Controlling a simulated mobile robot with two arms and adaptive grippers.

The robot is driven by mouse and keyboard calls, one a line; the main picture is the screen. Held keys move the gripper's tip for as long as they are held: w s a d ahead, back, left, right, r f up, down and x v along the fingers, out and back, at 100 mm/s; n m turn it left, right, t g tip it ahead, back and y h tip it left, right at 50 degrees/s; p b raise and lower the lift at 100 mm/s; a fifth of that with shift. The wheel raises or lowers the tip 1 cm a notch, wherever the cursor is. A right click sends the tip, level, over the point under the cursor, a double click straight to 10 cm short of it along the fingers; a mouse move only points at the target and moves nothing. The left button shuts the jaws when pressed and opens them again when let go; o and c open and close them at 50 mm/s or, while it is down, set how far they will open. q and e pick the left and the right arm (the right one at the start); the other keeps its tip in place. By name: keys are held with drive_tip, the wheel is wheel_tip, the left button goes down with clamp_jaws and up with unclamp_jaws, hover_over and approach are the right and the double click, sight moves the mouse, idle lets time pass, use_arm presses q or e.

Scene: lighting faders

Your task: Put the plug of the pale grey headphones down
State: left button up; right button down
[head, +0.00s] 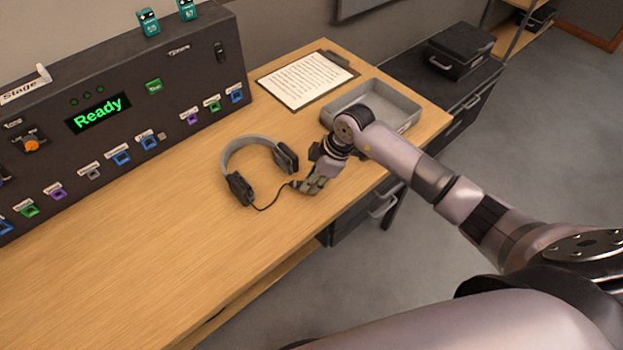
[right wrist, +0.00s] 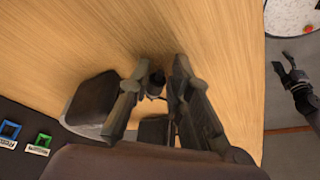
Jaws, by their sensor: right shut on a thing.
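The pale grey headphones (head: 255,152) lie on the wooden desk, with a grey band and dark ear cups. A thin dark cable runs from the near cup to my right gripper (head: 307,189), low over the desk to their right. In the right wrist view my right gripper (right wrist: 160,65) is shut on the small dark plug (right wrist: 156,83), which shows between its fingers. Whether the plug touches the desk I cannot tell. Dark ear cups (right wrist: 90,98) show behind the fingers. My left gripper (right wrist: 284,64) shows small at the right edge of that view, its fingertips apart.
A grey tray (head: 408,107) stands right behind my right arm. A clipboard with paper (head: 305,80) lies at the back of the desk. A dark lighting console (head: 110,65) reading "Ready" fills the back left. The desk's front left (head: 150,265) is clear.

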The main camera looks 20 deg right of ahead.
drive_tip(key=shift+s+f, duration=0.25)
drive_tip(key=shift+f, duration=0.2)
drive_tip(key=c, duration=1.6)
unclamp_jaws()
drive_tip(key=shift+s+f, duration=0.1)
drive_tip(key=shift+f, duration=0.05)
drive_tip(key=shift+o, duration=0.7)
drive_tip(key=shift+f, duration=0.1)
drive_tip(key=shift+w+r, duration=0.2)
drive_tip(key=shift+r, duration=0.25)
drive_tip(key=v, duration=1.2)
drive_tip(key=shift+r+b, duration=0.4)
drive_tip(key=shift+r, duration=0.05)
drive_tip(key=shift+w, duration=0.15)
